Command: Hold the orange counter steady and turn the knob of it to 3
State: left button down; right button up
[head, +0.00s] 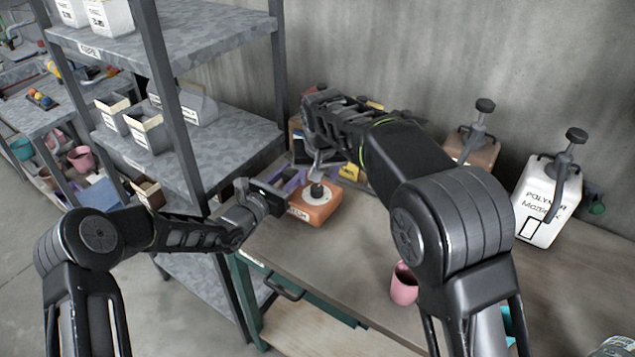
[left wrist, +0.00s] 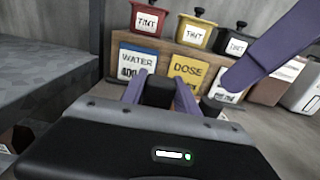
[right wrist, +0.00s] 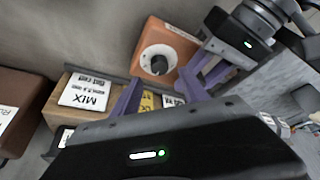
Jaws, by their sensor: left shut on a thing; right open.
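The orange counter (head: 314,210) sits on the table beside the shelf. It has a white dial and a black knob (head: 317,190); the counter (right wrist: 183,40) and knob (right wrist: 159,65) also show in the right wrist view. My left gripper (head: 282,207) is shut at the counter's left side; in the left wrist view a dark part shows between its fingers (left wrist: 159,92), and the counter's body is mostly hidden. My right gripper (head: 318,168) is open above the knob. In the right wrist view the knob appears between its fingers (right wrist: 160,80), apparently ungripped. The dial figures are unreadable.
A grey shelf rack (head: 215,145) stands close at the left. Behind the counter is a wooden rack of label cards (left wrist: 187,70) with several tint containers (left wrist: 195,33). A white jug (head: 545,205) and a pink cup (head: 404,285) stand to the right. The table's front middle is clear.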

jog(key=v, duration=0.6)
jog(key=shift+r, duration=0.25)
jog(key=shift+s, duration=0.1)
pick_arm(q)
jog(key=c, duration=0.8)
grip_release()
jog(key=shift+c, duration=0.2)
jog(key=v, duration=1.2)
